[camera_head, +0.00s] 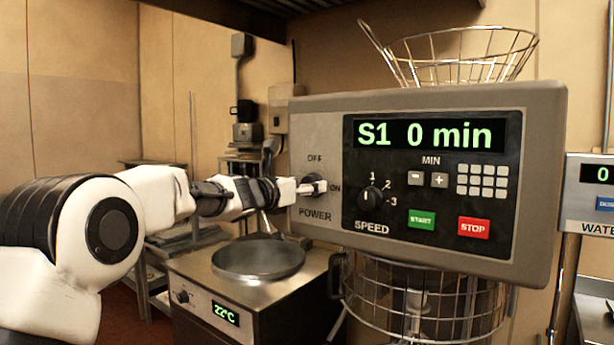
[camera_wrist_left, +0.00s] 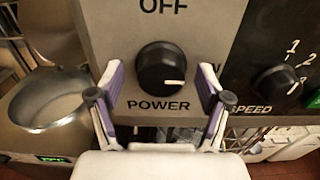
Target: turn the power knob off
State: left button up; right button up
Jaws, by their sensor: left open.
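The black round power knob (camera_wrist_left: 162,66) sits on the grey control panel (camera_wrist_left: 205,25), between the OFF label above and the POWER label below. Its white mark points to the lower right, on the side of the partly hidden ON label. My left gripper (camera_wrist_left: 160,84) is open, with one purple-lined finger on each side of the knob and gaps between them and it. In the head view my left gripper (camera_head: 308,187) is at the panel's left side and largely covers the knob. The right gripper is not in view.
The panel display (camera_head: 425,134) reads "S1 0 min". The speed knob (camera_head: 373,200) and the green START (camera_head: 421,219) and red STOP (camera_head: 473,228) buttons lie to the right. A wire basket (camera_head: 460,60) is above. A round pan (camera_head: 258,262) on a heater is below.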

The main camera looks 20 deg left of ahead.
pick_arm(q)
jog(key=shift+w+d, duration=0.2)
jog(key=shift+w, duration=0.05)
jog(key=c, duration=1.1)
jog(key=shift+n, duration=0.3)
jog(key=shift+w+a+f+n+p, duration=0.15)
jog(key=shift+n+p, duration=1.5)
jog(key=shift+n, duration=2.7)
jog(key=shift+s+a+f+n+p, duration=0.15)
jog(key=shift+n+p, duration=1.5)
jog(key=shift+n, duration=2.7)
jog(key=shift+w+r, duration=0.1)
